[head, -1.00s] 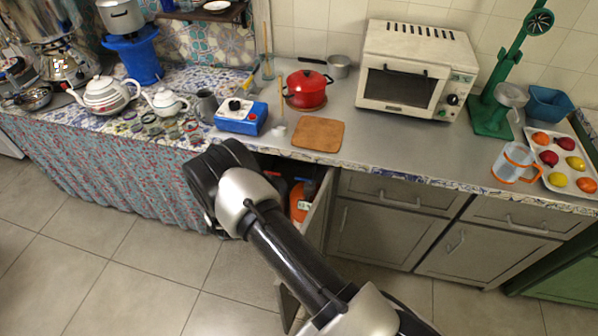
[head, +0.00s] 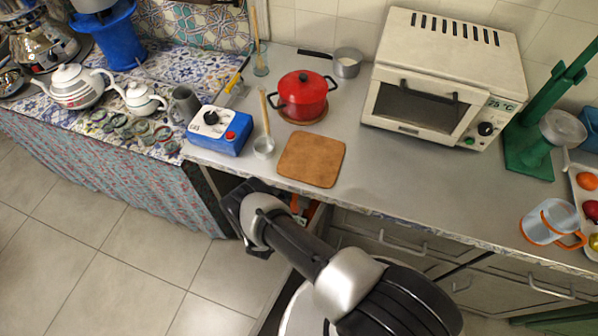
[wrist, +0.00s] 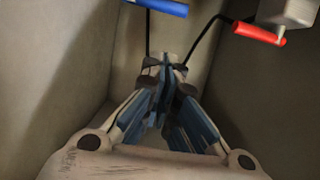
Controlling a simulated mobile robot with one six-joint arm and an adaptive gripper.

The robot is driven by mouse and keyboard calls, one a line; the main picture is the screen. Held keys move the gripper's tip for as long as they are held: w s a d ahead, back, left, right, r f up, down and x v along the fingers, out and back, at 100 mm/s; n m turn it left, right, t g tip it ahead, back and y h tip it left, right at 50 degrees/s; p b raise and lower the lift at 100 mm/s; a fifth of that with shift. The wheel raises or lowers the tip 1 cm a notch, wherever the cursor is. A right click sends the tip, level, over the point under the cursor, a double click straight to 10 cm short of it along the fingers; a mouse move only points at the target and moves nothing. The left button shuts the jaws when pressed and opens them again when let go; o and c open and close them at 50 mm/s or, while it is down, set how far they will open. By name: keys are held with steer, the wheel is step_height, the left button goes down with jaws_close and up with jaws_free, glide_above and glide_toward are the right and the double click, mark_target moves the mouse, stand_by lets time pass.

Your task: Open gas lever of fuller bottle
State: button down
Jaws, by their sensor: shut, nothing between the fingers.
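In the wrist view my gripper (wrist: 168,75) is shut with its fingertips together and empty, pointing into a narrow beige-walled space. A blue handle (wrist: 160,6) is at the top edge, beyond and above the fingertips. A red handle (wrist: 260,33) is at the upper right, by a grey block. Thin black lines run down from both toward the fingertips; I cannot tell whether they touch. Which handle belongs to which bottle is not shown. In the head view my arm covers most of the open cabinet, and only a small orange patch (head: 299,208) shows there. The bottles are mostly hidden.
Cabinet walls (wrist: 50,70) are close on both sides of my gripper. The counter above holds a wooden board (head: 311,159), a blue scale-like box (head: 218,130), a red pot (head: 302,95) and a white oven (head: 440,80). The tiled floor (head: 110,260) at the left is clear.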

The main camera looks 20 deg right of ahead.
steer(key=shift+w+d+f+b, duration=0.55)
steer(key=shift+w+f+b, duration=0.2)
steer(key=shift+w+f, duration=0.1)
steer(key=shift+w+d+f+b, duration=0.6)
steer(key=shift+w+f+b, duration=0.15)
steer(key=shift+w+f, duration=0.15)
steer(key=shift+w+d+f+b, duration=0.55)
steer(key=shift+w+f+b, duration=0.2)
steer(key=shift+w+f, duration=0.1)
steer(key=shift+s+d, duration=0.1)
steer(key=shift+s, duration=0.05)
